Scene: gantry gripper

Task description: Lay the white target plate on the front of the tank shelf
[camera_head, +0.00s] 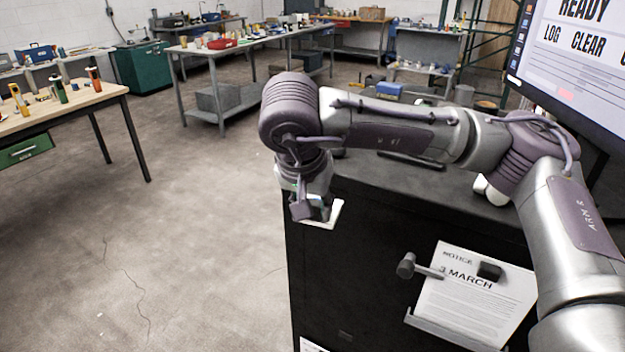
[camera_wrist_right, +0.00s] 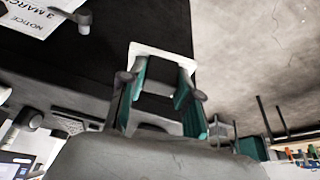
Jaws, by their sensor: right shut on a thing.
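The white target plate (camera_head: 337,214) is in my right gripper (camera_head: 313,205), beside the left end of the black cabinet's front top edge. In the right wrist view the plate (camera_wrist_right: 162,50) lies across the tips of the two green-sided fingers (camera_wrist_right: 160,85), which are shut on it. In the head view the gripper and wrist hide much of the plate. I cannot make out which surface is the tank shelf. My left gripper is not in view.
The black cabinet (camera_head: 350,265) stands below my right arm. Its front carries a knob (camera_head: 406,266), a notice sheet (camera_head: 465,300) and a grey ledge (camera_head: 455,335). A monitor (camera_head: 580,50) is at top right. The floor (camera_head: 200,230) left of the cabinet is clear.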

